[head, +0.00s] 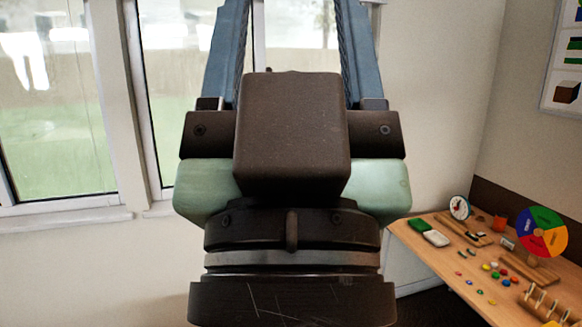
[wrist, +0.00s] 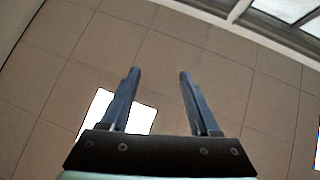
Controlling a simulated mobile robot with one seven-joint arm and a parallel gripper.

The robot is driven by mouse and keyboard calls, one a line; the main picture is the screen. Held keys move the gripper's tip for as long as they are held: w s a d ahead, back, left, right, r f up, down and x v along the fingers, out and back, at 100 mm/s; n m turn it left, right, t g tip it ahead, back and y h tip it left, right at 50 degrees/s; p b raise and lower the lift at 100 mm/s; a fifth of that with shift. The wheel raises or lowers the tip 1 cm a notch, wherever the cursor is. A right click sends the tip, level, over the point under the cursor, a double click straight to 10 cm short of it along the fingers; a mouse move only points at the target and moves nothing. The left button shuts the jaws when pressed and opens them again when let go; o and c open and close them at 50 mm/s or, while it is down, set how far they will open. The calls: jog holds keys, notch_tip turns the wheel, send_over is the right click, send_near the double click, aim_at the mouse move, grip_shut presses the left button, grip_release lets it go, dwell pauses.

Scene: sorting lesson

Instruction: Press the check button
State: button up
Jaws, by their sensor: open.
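My gripper (wrist: 160,70) is open and empty, its two blue fingers apart in the wrist view. In the head view it fills the middle, pointing up, and the fingertips run out of the top edge. The wooden table (head: 412,238) stands at the lower right of the head view, well away from my gripper. Several small coloured round pieces (head: 495,275) lie on it. I cannot tell which thing, if any, is the check button. The wrist view does not show the table.
On the table are a green block (head: 419,225), a white block (head: 436,239), a small clock (head: 459,207), a colour wheel (head: 542,232) and a wooden peg piece (head: 545,304). Windows (head: 55,100) are at the left. The wrist view shows a tiled surface (wrist: 230,85) and a bright white panel (wrist: 98,107).

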grip_shut()
dwell(1.4)
